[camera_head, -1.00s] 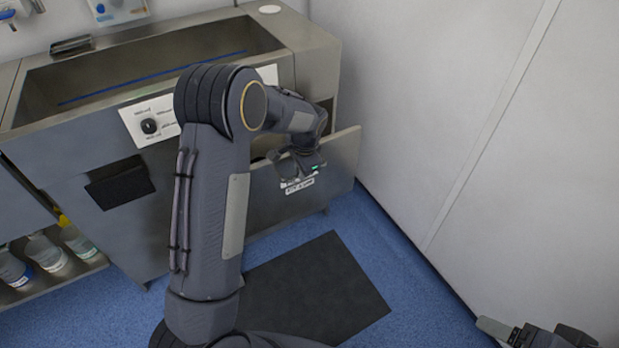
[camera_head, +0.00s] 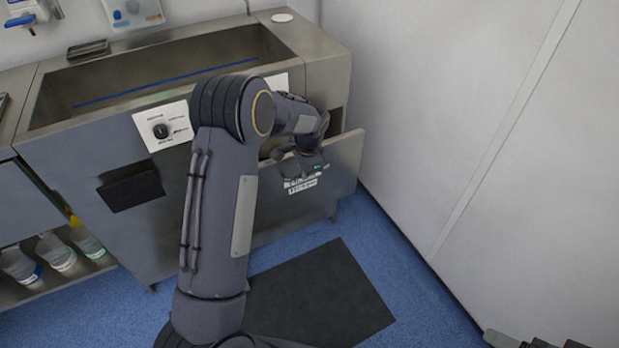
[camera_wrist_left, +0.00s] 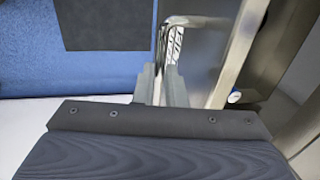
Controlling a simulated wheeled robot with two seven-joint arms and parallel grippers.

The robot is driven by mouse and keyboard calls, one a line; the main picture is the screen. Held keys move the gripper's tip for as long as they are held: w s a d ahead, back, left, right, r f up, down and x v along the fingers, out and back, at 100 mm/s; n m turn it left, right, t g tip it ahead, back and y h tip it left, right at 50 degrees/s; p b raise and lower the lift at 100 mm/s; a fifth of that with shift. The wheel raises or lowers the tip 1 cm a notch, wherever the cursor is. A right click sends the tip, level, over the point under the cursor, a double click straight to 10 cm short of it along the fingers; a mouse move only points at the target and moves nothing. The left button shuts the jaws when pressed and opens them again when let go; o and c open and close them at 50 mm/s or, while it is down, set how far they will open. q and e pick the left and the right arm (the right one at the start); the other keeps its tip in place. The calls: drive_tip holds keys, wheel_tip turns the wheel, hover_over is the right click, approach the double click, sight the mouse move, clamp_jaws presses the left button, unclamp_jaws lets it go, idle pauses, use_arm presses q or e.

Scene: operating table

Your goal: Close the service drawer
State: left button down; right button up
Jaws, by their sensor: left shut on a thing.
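The service drawer (camera_head: 342,163) is a grey metal front low at the right end of the sink cabinet. It stands partly out, with a gap behind its front; the wrist view shows its top edge (camera_wrist_left: 236,50). A label sits on the front by the bent metal handle (camera_wrist_left: 188,21). My left gripper (camera_head: 298,166) is at the front, and in the wrist view its fingers (camera_wrist_left: 160,85) are shut on the handle. My forearm hides the drawer's left part. My right gripper (camera_head: 522,341) is cut off at the bottom right, away from the drawer; its jaws cannot be made out.
The steel sink cabinet (camera_head: 90,150) has a control panel with a dark knob (camera_head: 161,131). Bottles (camera_head: 55,252) stand on a low shelf at left. A dark mat (camera_head: 335,295) lies on the blue floor (camera_head: 405,280). A white wall (camera_head: 440,90) closes the right side.

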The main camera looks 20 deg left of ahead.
use_arm(q)
drive_tip(key=shift+a+r, duration=0.1)
drive_tip(key=shift+a, duration=0.05)
idle(0.3)
drive_tip(key=c, duration=1.5)
unclamp_jaws()
drive_tip(key=s+d+r+p, duration=0.1)
drive_tip(key=s+d+r, duration=0.2)
drive_tip(key=r, duration=0.4)
drive_tip(key=shift+s+d+r, duration=0.15)
drive_tip(key=shift+d+r, duration=0.2)
drive_tip(key=shift+d, duration=0.3)
drive_tip(key=shift+c, duration=0.3)
